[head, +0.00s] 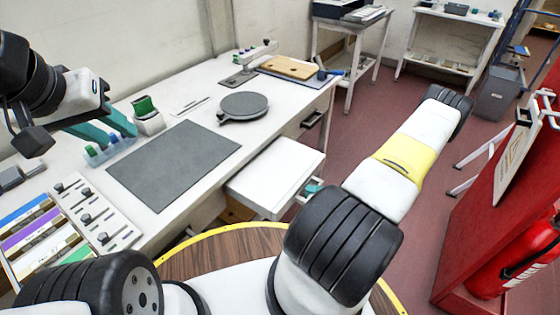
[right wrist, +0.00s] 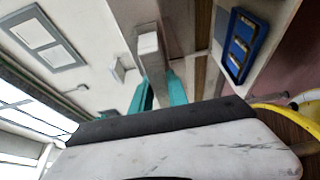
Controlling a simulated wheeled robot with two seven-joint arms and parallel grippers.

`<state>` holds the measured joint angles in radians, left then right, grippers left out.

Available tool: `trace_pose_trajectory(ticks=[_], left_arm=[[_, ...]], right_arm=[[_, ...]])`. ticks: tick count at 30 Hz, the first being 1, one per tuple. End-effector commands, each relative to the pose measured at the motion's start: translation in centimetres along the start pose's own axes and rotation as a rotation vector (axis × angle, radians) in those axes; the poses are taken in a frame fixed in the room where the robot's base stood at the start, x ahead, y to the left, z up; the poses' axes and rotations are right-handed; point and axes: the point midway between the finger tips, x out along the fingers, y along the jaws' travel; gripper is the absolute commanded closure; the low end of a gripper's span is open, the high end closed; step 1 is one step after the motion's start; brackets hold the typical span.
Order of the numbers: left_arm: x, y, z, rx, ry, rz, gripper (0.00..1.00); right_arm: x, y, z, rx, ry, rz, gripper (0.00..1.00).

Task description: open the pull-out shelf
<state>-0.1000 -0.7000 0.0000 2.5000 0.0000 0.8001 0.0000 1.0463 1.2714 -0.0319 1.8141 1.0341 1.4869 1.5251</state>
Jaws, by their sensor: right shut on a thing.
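The pull-out shelf (head: 275,172) is a white board standing out from the front of the white bench, to the right of the dark mat. My right gripper (head: 313,188) is at the shelf's right front edge; only a bit of teal finger shows past my arm. In the right wrist view, its teal fingers (right wrist: 160,92) are shut on a pale block-like part (right wrist: 150,45), which looks like the shelf's grip. The exact contact is partly hidden. My left gripper (head: 102,130) hangs over the bench's left part, its teal fingers apart and seemingly empty.
The bench (head: 185,102) carries a dark mat (head: 173,163), a round grey plate (head: 243,107) and a cutting board (head: 289,67). A red stand with an extinguisher (head: 515,258) is at right. Red floor (head: 350,130) is clear beside the shelf.

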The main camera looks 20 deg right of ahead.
Motion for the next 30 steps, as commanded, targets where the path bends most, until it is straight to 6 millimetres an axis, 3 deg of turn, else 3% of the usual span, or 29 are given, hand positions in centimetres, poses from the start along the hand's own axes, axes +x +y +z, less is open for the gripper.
trace_pose_trajectory(ticks=[3,9,25,26,28,30], left_arm=[[0.0,0.0,0.0,0.0,0.0,0.0,0.64],[0.0,0.0,0.0,0.0,0.0,0.0,0.64],[0.0,0.0,0.0,0.0,0.0,0.0,0.64],[0.0,0.0,0.0,0.0,0.0,0.0,0.64],[0.0,0.0,0.0,0.0,0.0,0.0,0.64],[0.0,0.0,0.0,0.0,0.0,0.0,0.64]], right_arm=[[-2.6,-0.1,-1.0,0.0,-0.003,-0.002,1.0],[-5.2,-0.1,-2.0,-0.001,-0.002,-0.002,1.0],[-6.1,0.0,-2.5,-0.002,0.001,-0.002,1.0],[-6.1,0.0,-2.5,-0.002,0.001,-0.002,0.74],[-6.1,0.0,-2.5,-0.002,0.001,-0.002,0.6],[-6.1,0.0,-2.5,-0.001,0.001,-0.001,0.58]])
